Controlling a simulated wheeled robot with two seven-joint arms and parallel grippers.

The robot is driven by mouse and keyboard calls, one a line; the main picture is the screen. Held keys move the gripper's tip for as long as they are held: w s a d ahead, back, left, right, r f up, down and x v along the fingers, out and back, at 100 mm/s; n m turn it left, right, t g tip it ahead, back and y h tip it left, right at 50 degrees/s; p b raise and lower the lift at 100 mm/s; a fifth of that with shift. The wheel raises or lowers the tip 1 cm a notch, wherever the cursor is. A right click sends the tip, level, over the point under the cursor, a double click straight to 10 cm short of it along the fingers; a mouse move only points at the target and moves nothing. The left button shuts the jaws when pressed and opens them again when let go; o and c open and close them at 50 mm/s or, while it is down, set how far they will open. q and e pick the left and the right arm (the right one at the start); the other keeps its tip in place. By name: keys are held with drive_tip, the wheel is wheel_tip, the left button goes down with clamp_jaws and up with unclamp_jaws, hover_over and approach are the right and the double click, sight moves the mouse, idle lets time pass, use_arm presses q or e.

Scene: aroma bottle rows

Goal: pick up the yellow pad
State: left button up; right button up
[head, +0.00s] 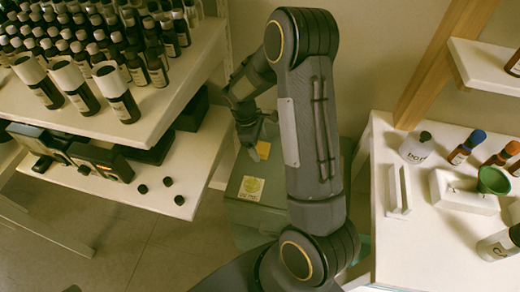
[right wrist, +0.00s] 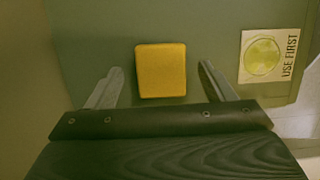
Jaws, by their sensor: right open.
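The yellow pad (right wrist: 161,70) is a small flat square with rounded corners, lying on a grey-green surface. In the right wrist view my right gripper (right wrist: 158,85) is open, with one finger on each side of the pad and a gap to both. Nothing is held. I cannot tell the height of the fingers above the surface. My left gripper does not show.
A "USE FIRST" label (right wrist: 270,55) with a yellow-green disc lies near the pad on the grey-green box (head: 245,212). A shelf (head: 150,118) of dark bottles stands at left. A white table (head: 420,255) with bottles and a green cup (head: 492,180) stands at right.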

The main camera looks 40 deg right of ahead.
sight(259, 147)
drive_tip(key=shift+f, duration=0.1)
drive_tip(key=c, duration=1.1)
wheel_tip(259, 147, up, 10)
drive_tip(key=shift+r+p, duration=0.1)
drive_tip(key=shift+p, duration=0.5)
